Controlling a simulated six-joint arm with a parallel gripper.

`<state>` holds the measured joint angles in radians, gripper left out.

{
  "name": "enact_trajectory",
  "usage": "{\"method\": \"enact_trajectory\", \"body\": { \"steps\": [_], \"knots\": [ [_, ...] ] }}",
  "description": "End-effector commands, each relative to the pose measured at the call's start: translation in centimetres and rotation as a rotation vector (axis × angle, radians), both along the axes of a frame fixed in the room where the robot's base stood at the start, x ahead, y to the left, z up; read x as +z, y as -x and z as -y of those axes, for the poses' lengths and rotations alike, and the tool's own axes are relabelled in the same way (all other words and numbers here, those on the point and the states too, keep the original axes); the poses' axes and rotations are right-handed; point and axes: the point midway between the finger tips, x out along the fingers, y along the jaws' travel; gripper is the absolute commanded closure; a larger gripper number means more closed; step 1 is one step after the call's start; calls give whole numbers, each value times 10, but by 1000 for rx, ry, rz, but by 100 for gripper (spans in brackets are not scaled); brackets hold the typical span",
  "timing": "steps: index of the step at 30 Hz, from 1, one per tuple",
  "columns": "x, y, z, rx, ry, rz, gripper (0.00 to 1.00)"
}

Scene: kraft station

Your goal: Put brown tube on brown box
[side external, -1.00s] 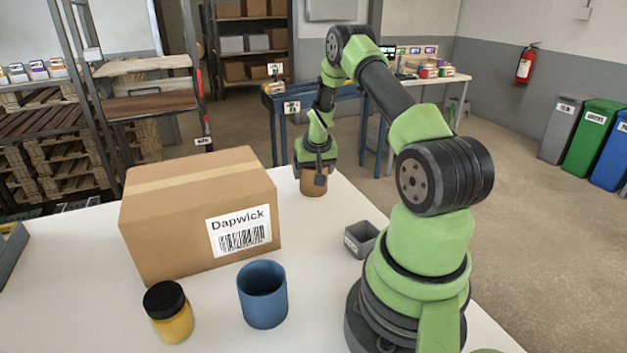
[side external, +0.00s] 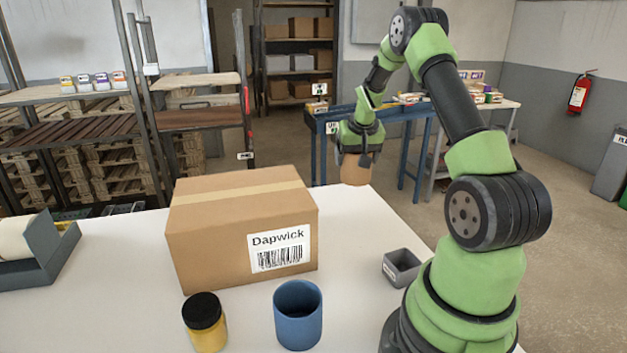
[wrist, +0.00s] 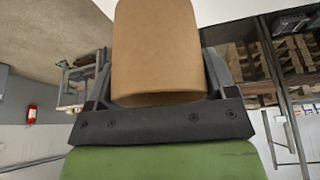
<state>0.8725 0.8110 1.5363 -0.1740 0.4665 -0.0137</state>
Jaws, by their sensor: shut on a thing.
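The brown tube (side external: 355,170) is held in my gripper (side external: 358,158) near the table's far edge, behind and to the right of the brown box. In the wrist view the brown tube (wrist: 158,50) fills the space between the two fingers, and my gripper (wrist: 160,85) is shut on it. The tube appears slightly tilted and raised from the table. The brown box (side external: 215,240) stands closed on the white table, with a tape strip along its top and a "Dapwick" barcode label on its front.
A blue cup (side external: 298,318) and a yellow jar with a black lid (side external: 205,322) stand in front of the box. A small grey bin (side external: 402,268) is right of the box. A grey holder with a white roll (side external: 35,255) is at the left. The box top is clear.

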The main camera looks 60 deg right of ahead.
Motion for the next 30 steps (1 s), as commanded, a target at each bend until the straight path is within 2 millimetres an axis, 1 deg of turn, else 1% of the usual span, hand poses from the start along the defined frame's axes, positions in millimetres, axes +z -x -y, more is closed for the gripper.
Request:
{"method": "enact_trajectory", "body": {
  "steps": [2,5,8,9,12,15,16,20,27,28,30],
  "knots": [
    [8,0,0,-1,2,2,45],
    [27,-1,1,0,6,5,45],
    [62,-1,1,-1,11,9,45],
    [78,-1,1,0,12,9,45],
    [119,-1,2,1,14,10,45],
    [151,-1,1,1,12,9,45],
    [158,-1,1,1,11,7,45],
    [183,0,1,1,8,6,45],
    [206,0,0,0,3,2,45],
    [209,-2,-1,4,3,3,45],
    [207,-15,-14,38,0,0,45]
  ]
}}
